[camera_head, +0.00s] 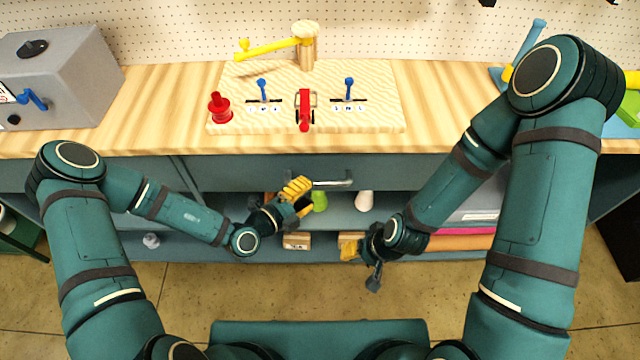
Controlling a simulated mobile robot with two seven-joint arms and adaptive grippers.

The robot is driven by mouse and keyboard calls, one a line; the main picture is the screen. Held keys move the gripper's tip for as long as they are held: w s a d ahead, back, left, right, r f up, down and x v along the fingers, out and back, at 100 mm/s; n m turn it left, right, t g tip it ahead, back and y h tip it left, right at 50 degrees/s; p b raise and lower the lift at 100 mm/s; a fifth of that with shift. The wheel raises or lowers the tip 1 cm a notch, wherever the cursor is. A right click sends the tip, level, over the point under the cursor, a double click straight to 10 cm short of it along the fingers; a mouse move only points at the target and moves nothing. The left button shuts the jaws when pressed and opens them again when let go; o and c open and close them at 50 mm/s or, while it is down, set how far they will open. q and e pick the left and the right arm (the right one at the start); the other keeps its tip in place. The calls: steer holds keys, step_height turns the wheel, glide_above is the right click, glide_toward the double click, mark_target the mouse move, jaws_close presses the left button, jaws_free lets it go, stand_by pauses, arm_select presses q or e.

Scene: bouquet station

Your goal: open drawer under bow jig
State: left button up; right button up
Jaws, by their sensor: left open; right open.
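The bow jig (385,92), a pale wooden board with blue sliders, red parts and a post with a yellow lever, sits on the wooden worktop. Below it is a teal drawer front (250,174), which looks shut, with a silver bar handle (335,183). My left gripper (303,206) is open and empty, just left of and slightly below the handle; I cannot tell whether it touches it. My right gripper (362,267) is open and empty, lower down in front of the shelves. The drawer's inside is hidden.
A grey box (60,85) with a blue lever stands on the worktop (160,100) at the left. Under the drawer, an open shelf holds a green item (320,201) and a white item (364,201). Rolls in pink and orange lie lower right. The floor in front is clear.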

mark_target(320, 182)
arm_select(q)
steer(key=shift+b+x, duration=0.4)
steer(key=shift+x, duration=2.25)
steer(key=shift+c, duration=0.4)
steer(key=shift+a, duration=0.1)
jaws_close()
